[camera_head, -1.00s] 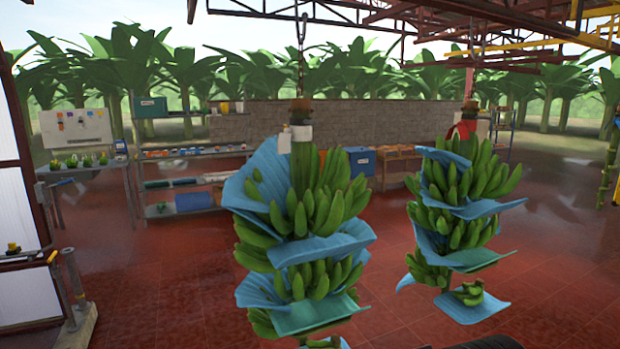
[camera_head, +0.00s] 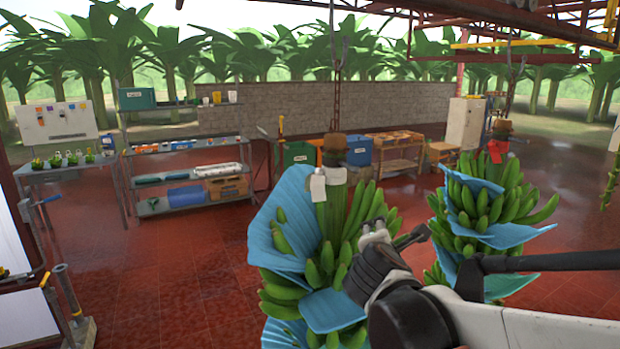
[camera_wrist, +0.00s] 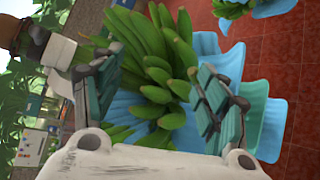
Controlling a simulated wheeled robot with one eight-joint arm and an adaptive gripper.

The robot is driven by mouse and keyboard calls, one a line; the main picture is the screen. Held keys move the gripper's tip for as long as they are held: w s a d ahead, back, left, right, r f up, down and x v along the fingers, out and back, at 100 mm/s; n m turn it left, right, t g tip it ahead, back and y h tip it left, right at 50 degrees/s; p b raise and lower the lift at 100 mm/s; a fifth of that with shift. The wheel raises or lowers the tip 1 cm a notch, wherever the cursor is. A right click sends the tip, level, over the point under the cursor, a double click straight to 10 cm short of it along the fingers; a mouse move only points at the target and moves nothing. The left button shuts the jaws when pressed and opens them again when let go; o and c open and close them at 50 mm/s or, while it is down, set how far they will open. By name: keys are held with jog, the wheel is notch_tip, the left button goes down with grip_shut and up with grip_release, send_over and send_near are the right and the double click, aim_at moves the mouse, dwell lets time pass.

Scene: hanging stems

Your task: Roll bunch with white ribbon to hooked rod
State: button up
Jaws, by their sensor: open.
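The bunch with the white ribbon (camera_head: 285,245) hangs upright at the picture's centre, green bananas with blue sheets between the hands. Its white ribbon (camera_head: 318,187) is around the stem near the top, and also shows at the left of the wrist view (camera_wrist: 58,52). My gripper (camera_head: 393,236) is open and overlaps the bunch's upper right side in the head view. In the wrist view the fingers (camera_wrist: 158,95) stand apart with bananas behind them; I cannot tell whether they touch. No rod is clearly identifiable as the hooked rod.
A second bunch with a red ribbon (camera_head: 497,151) hangs close by on the right, partly behind my arm. Shelves (camera_head: 190,165) and a wooden table (camera_head: 395,150) stand at the back. A grey post (camera_head: 70,292) stands at left. Red floor between is clear.

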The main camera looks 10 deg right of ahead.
jog(key=w+a+r+n, duration=0.1)
jog(key=w+n, duration=0.1)
jog(key=w, duration=0.1)
jog(key=n+t, duration=0.4)
jog(key=n, duration=0.8)
send_near(333, 192)
jog(key=shift+s+d+f+y, duration=0.3)
jog(key=shift+s+d, duration=0.1)
jog(key=shift+s, duration=0.3)
jog(key=shift+w+a+n+t, duration=0.25)
jog(key=shift+w+n+t, duration=0.05)
jog(key=shift+t, duration=0.1)
jog(key=x, duration=1.3)
jog(key=shift+w+p, duration=0.25)
jog(key=shift+p, duration=0.1)
jog(key=shift+c, duration=0.4)
